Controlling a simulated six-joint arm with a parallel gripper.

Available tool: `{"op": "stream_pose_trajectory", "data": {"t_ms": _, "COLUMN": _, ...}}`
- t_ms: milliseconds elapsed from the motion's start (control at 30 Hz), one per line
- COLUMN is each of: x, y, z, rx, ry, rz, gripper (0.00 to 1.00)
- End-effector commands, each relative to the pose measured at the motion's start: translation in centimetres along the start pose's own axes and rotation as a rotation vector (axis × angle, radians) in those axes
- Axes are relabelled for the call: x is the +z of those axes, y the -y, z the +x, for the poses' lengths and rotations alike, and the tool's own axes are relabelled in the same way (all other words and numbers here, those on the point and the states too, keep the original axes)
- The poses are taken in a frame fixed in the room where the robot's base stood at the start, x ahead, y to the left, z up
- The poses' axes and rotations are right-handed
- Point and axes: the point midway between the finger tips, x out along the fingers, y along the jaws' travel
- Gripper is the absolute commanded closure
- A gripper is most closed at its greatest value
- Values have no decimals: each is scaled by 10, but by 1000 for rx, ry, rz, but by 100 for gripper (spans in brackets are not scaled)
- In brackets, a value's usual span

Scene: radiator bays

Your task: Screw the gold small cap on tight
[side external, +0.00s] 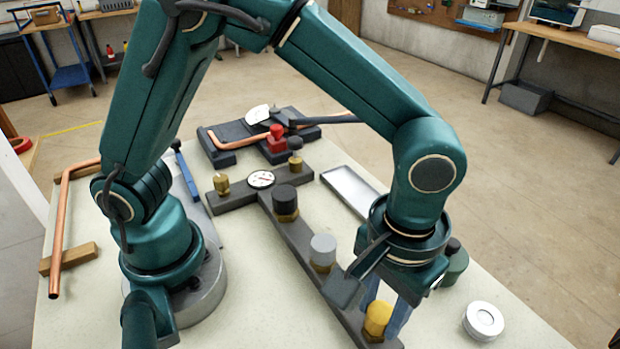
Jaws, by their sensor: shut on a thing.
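A gold cap (378,315) sits at the near end of a long dark bar (300,238), low in the side external view. My gripper (384,314) points down over it, with its bluish fingers on either side of the cap, shut on it. The cap looks upright; its lower edge and the fitting beneath it are partly hidden, so I cannot tell how far down it sits. A dark cap (286,196) and a grey cap (322,246) stand on gold-coloured fittings farther along the same bar.
A crossbar carries a brass fitting (221,186) and a round gauge (261,179). A shallow metal tray (350,190) lies right of the bar. A round silver piece (484,320) and a green object (454,263) stand at right. Copper pipe (60,220) lies far left.

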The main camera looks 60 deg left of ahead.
Motion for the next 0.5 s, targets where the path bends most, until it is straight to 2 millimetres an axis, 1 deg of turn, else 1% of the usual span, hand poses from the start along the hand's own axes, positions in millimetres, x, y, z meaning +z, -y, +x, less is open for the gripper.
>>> {"op": "stream_pose_trajectory", "data": {"t_ms": 100, "x": 0, "y": 0, "z": 0, "rx": 0, "ry": 0, "rz": 162, "gripper": 100}}
{"op": "stream_pose_trajectory", "data": {"t_ms": 500, "x": 0, "y": 0, "z": 0, "rx": -1, "ry": 0, "rz": 713, "gripper": 100}}
